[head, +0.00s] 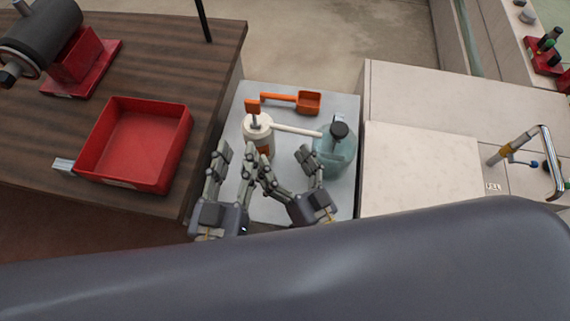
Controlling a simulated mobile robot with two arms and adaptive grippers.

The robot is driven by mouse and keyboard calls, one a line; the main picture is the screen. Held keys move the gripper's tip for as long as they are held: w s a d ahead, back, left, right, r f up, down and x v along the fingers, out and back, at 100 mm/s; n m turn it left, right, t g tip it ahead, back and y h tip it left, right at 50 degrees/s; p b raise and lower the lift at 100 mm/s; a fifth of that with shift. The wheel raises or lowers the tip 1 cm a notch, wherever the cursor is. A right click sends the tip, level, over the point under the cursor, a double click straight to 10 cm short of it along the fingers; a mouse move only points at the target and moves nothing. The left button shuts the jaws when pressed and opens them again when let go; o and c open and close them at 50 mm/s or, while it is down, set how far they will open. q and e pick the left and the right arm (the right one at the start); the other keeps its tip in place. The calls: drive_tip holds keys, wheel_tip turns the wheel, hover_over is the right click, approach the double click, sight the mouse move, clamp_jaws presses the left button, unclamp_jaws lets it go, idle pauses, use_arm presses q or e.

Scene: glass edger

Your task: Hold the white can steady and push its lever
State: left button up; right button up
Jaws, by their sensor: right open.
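The white can (257,133) stands upright on a light grey surface (285,211). It has an orange lever (252,107) on top and a long white spout pointing right. My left gripper (236,153) is open at the can's near left; its right finger overlaps the can's lower part in the picture, and I cannot tell whether it touches. My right gripper (283,161) is open at the can's near right, below the spout; its left finger is close to the can's lower front. Both grippers look empty. The can's lower part is partly hidden by fingers.
A teal bottle with a black top (334,151) stands right of the can, near the spout's tip. A red tray (135,146) sits on the wooden table at left. A pale counter (420,170) borders the right.

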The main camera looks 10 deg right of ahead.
sight(260, 134)
drive_tip(key=f+n, duration=0.1)
drive_tip(key=n, duration=0.1)
drive_tip(key=f+n+g+y, duration=0.1)
drive_tip(key=n, duration=0.1)
drive_tip(key=f+n+g, duration=0.1)
drive_tip(key=n, duration=0.1)
drive_tip(key=shift+w+d+f+y, duration=0.1)
drive_tip(key=shift+w+f+y, duration=0.1)
drive_tip(key=shift+f+y, duration=0.15)
drive_tip(key=x, duration=1)
drive_tip(key=shift+w+f, duration=0.1)
drive_tip(key=shift+w, duration=0.2)
drive_tip(key=c, duration=1.5)
drive_tip(key=o, duration=0.5)
drive_tip(key=shift+c, duration=0.6)
